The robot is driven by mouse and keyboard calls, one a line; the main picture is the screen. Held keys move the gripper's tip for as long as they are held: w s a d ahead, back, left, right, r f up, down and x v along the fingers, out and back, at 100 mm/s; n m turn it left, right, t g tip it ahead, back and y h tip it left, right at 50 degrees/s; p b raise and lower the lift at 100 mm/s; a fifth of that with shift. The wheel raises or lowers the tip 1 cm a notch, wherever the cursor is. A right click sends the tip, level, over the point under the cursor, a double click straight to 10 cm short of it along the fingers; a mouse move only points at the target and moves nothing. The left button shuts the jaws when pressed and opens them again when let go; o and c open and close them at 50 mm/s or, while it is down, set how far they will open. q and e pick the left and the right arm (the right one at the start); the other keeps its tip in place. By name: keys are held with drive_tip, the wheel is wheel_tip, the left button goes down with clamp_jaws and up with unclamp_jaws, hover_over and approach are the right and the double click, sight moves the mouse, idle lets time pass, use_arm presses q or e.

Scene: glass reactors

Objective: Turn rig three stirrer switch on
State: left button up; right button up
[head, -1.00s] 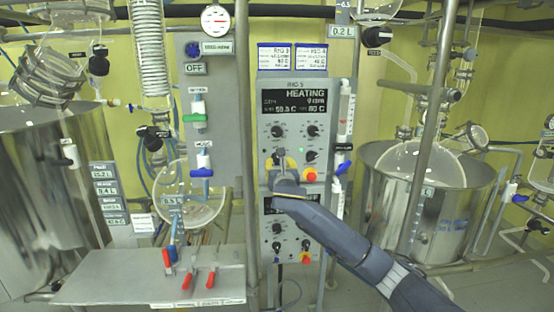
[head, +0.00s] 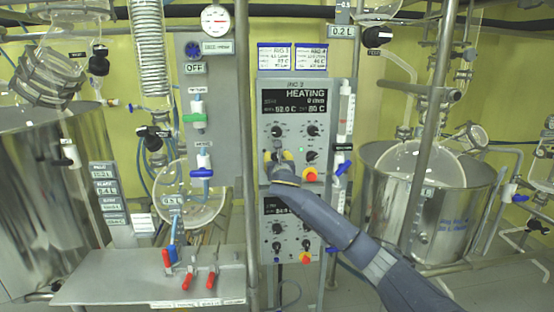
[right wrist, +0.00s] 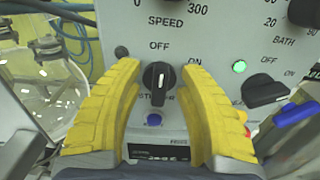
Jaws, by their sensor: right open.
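The rig 3 control panel (head: 290,98) shows HEATING on its dark display in the head view. In the right wrist view, the stirrer switch (right wrist: 159,76) is a black knob with a white mark, under the OFF label and left of ON. The mark looks close to upright, toward OFF. My right gripper (right wrist: 160,95) is open, its yellow fingers on either side of the knob, with gaps visible. In the head view, my right gripper (head: 278,157) covers the stirrer switch. My left gripper is not in view.
The black bath switch (right wrist: 266,91) and a lit green lamp (right wrist: 239,67) are right of the right finger. A red-and-yellow stop button (head: 310,175) sits close by. A second panel (head: 290,232) is below. A metal post (head: 250,150) stands left.

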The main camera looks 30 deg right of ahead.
drive_tip(key=shift+c, duration=0.4)
clamp_jaws()
drive_tip(key=shift+m, duration=0.3)
drive_tip(key=m, duration=0.5)
drive_tip(key=shift+s+d+m, duration=0.1)
drive_tip(key=shift+m, duration=0.2)
drive_tip(key=m, duration=0.5)
drive_tip(key=shift+d+f+m, duration=0.1)
drive_tip(key=shift+m, duration=0.2)
